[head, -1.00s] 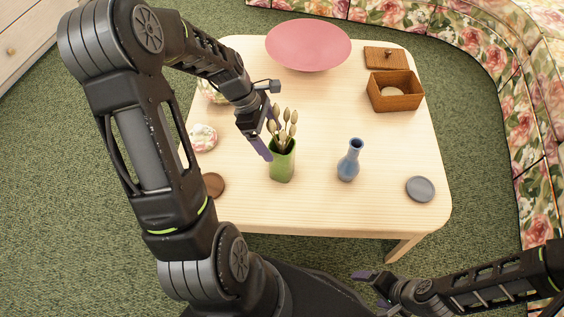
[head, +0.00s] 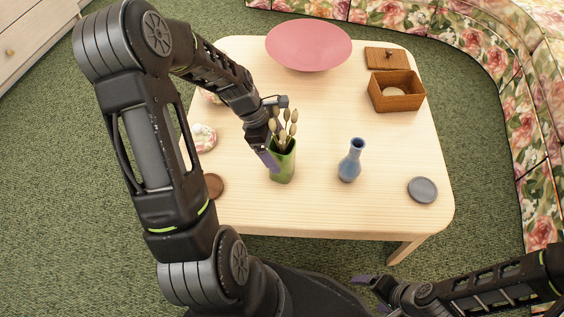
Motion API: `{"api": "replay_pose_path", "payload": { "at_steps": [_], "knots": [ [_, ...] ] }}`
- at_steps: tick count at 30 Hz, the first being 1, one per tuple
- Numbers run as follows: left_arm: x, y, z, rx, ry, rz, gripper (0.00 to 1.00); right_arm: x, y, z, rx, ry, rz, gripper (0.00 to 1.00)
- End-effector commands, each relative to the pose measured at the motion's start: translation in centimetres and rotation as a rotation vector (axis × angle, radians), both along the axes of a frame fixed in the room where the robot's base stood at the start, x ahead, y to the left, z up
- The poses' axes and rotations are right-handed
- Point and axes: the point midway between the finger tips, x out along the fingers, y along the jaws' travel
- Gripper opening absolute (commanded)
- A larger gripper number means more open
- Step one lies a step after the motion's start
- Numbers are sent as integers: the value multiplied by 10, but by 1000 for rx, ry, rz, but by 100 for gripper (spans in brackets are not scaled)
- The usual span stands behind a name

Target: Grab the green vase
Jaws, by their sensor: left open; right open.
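The green vase (head: 284,167) stands upright on the pale wooden table (head: 318,213), with several dried buds (head: 284,128) sticking out of its top. My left gripper (head: 275,148) is open at the vase's upper part. One purple finger overlaps the vase's left side in the picture, and the other shows behind the buds. I cannot tell whether either finger touches the vase. My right gripper (head: 366,292) is open and empty, low in the view in front of the table.
A blue vase (head: 350,164) stands to the right of the green one. A grey disc (head: 423,190), a brown disc (head: 213,186), a floral lidded piece (head: 203,138), a pink bowl (head: 308,46) and a wooden box (head: 396,101) are also on the table.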

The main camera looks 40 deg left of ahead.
Motion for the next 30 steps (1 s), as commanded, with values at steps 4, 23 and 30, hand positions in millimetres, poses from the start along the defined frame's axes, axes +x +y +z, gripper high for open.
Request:
{"api": "replay_pose_path", "payload": {
  "at_steps": [4, 23, 30],
  "knots": [
    [0, 0, 0, 0, 0, 0, 86, 0, 0, 0, 0, 0, 0, 86],
    [0, 0, 0, 0, 0, 0, 41, 0, 0, 0, 0, 0, 0, 86],
    [0, 0, 0, 0, 1, 0, 22, 0, 0, 0, 0, 0, 0, 86]
  ]
}}
